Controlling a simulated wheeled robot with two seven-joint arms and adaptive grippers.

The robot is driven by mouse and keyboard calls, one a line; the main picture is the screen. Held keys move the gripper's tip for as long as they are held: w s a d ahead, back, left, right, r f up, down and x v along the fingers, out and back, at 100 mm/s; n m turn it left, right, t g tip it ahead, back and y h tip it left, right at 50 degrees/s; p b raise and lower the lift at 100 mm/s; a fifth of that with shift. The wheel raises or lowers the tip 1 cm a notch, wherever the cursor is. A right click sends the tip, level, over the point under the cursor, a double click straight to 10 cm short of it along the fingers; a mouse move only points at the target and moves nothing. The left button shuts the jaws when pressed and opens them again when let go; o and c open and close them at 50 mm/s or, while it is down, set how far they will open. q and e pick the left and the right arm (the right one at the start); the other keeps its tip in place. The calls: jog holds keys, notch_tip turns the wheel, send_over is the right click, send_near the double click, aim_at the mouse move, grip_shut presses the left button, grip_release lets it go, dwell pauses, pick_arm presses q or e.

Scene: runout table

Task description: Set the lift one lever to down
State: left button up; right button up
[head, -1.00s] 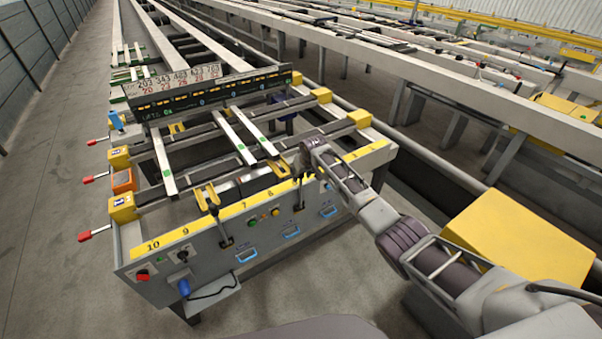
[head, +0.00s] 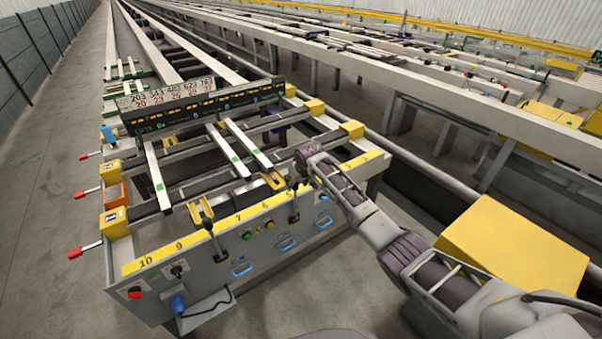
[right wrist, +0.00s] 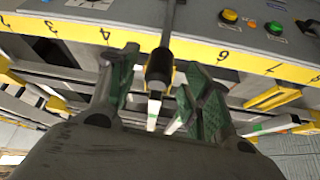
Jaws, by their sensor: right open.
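Two black levers stand on the grey front panel (head: 205,258) of the runout table, a left one (head: 215,238) and a right one (head: 293,206). I cannot read which is lift one. My right gripper (head: 302,168) is by the right lever, above the panel's yellow numbered edge. In the right wrist view the right lever's black handle (right wrist: 160,66) shows between the two spread green-padded fingers of my right gripper (right wrist: 158,88). The gripper is open; I cannot tell whether a finger touches the handle. My left gripper is out of view.
Push buttons (head: 257,230) and blue handles (head: 287,244) are on the panel. Red-handled levers (head: 88,194) stick out at the table's left side. A display board (head: 205,105) spans the table behind. A yellow box (head: 515,245) stands at right, beside my right arm.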

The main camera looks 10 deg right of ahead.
jog(key=v, duration=0.9)
dwell(0.3)
dwell(0.4)
